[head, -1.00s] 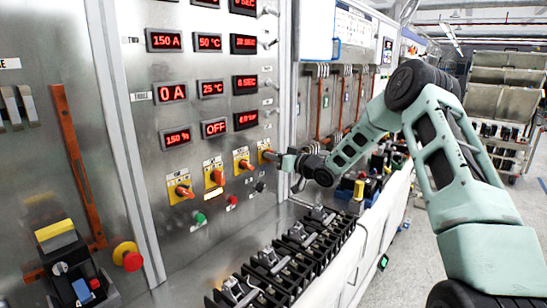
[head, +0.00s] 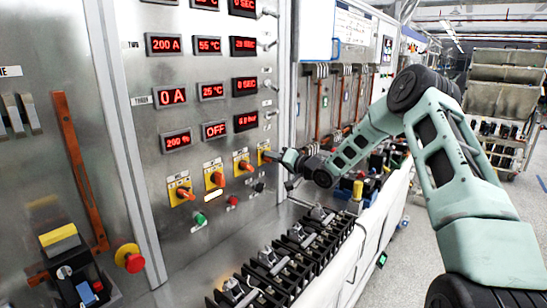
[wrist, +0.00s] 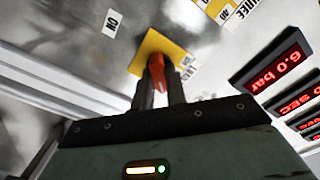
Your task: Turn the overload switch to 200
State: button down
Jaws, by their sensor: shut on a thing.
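A row of rotary switches with orange handles on yellow plates runs across the steel panel. My gripper (head: 275,157) is at the rightmost switch (head: 263,151), whose small label I cannot read in the head view. In the wrist view my gripper (wrist: 160,80) is shut on this switch's orange handle (wrist: 158,66), with a finger on each side and the yellow plate behind. The lower-left red display (head: 176,141) reads about 200 %, and the upper-left one (head: 165,44) reads 200 A. The wrist view shows a display (wrist: 277,70) reading 6.0 bar.
The other switches, left (head: 181,189), second (head: 214,177) and third (head: 242,165), sit beside the held one. Green (head: 200,218) and red (head: 232,200) buttons are below them. A row of black breakers (head: 270,262) stands on the bench in front. A red emergency button (head: 129,256) sticks out at left.

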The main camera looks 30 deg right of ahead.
dwell(0.4)
jog(key=c, duration=1.4)
grip_release()
jog(key=shift+c, duration=0.2)
jog(key=shift+s+d, duration=0.1)
jog(key=b+v, duration=0.5)
jog(key=v, duration=1.2)
jog(key=shift+s, duration=0.1)
